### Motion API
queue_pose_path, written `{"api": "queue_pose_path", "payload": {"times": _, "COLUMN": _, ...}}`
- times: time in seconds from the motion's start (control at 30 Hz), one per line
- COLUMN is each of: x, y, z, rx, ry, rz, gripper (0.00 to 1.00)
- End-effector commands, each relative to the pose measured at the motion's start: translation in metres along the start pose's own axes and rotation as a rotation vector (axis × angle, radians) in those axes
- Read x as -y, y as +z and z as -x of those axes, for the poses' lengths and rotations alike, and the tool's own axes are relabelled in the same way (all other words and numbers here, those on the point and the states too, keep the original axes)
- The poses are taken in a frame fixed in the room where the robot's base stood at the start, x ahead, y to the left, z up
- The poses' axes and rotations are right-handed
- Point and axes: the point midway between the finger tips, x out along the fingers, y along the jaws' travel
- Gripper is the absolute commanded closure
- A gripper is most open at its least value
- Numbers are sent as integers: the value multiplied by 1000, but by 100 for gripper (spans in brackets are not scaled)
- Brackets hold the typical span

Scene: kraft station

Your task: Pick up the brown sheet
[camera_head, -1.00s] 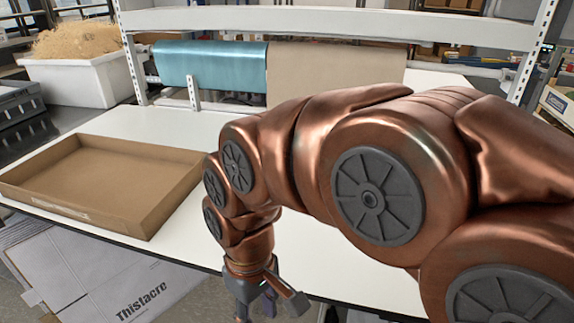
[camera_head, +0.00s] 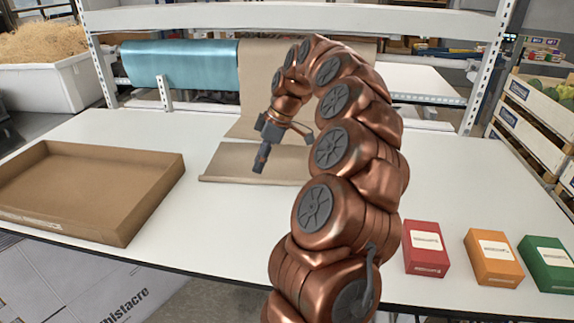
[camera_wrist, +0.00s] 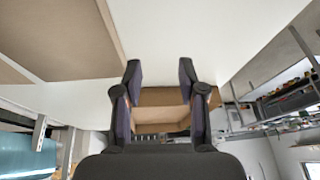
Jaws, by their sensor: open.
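The brown sheet (camera_head: 228,160) hangs from its roll behind the table and its lower end lies on the white tabletop. Its front edge is slightly raised or curled, and my arm hides its right part. My gripper (camera_head: 262,162) is in front of the sheet in the head view, pointing down and left; I cannot tell its exact height above the sheet. In the wrist view, my gripper (camera_wrist: 160,75) has its two fingers apart with nothing held between them. A brown surface that looks like the sheet (camera_wrist: 62,38) shows at upper left there, outside the fingers.
An open cardboard tray (camera_head: 150,200) stands on the left of the white table (camera_head: 215,235). Red (camera_head: 425,250), orange (camera_head: 493,258) and green (camera_head: 547,264) boxes stand at the front right. A teal roll (camera_head: 180,65) is beside the brown roll. A metal rack post (camera_head: 487,75) rises at right.

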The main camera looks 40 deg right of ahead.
Motion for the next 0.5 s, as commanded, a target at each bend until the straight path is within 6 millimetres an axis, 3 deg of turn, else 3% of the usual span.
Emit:
{"api": "queue_pose_path", "payload": {"times": 0.1, "x": -35, "y": 44, "z": 2, "rx": -6, "ry": 30, "rz": -8, "gripper": 59}}
{"api": "queue_pose_path", "payload": {"times": 0.2, "x": -52, "y": 72, "z": 3, "rx": -4, "ry": 46, "rz": -10, "gripper": 59}}
{"api": "queue_pose_path", "payload": {"times": 0.33, "x": -63, "y": 92, "z": 5, "rx": 0, "ry": 62, "rz": -8, "gripper": 59}}
{"api": "queue_pose_path", "payload": {"times": 0.5, "x": -66, "y": 98, "z": -1, "rx": 1, "ry": 61, "rz": -8, "gripper": 59}}
